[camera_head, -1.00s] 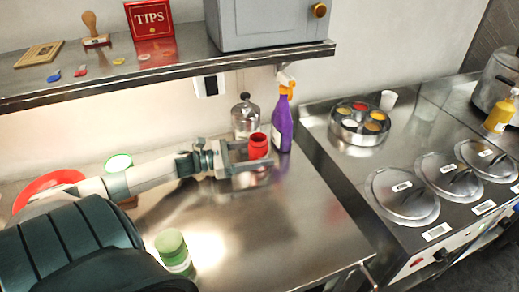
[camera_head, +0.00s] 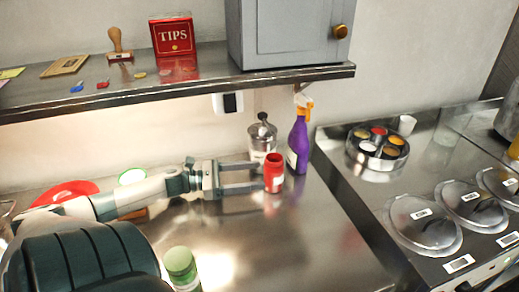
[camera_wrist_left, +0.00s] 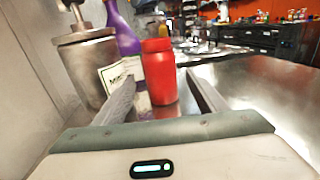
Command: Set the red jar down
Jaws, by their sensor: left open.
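The red jar (camera_head: 274,174) stands upright on the steel counter (camera_head: 290,235), near the purple spray bottle. It also shows in the left wrist view (camera_wrist_left: 159,75), upright just beyond the fingertips. My left gripper (camera_head: 258,176) is open, its two fingers pointing at the jar from the left. In the left wrist view the fingers (camera_wrist_left: 160,95) are spread wide, one on each side of the jar's line, with nothing between them near the palm. My right gripper is not in view.
A metal canister (camera_head: 262,140) and a purple spray bottle (camera_head: 299,140) stand close behind the jar. A green-lidded jar (camera_head: 181,266) stands at the front. A shelf (camera_head: 180,93) overhangs the back. The counter's front right is clear.

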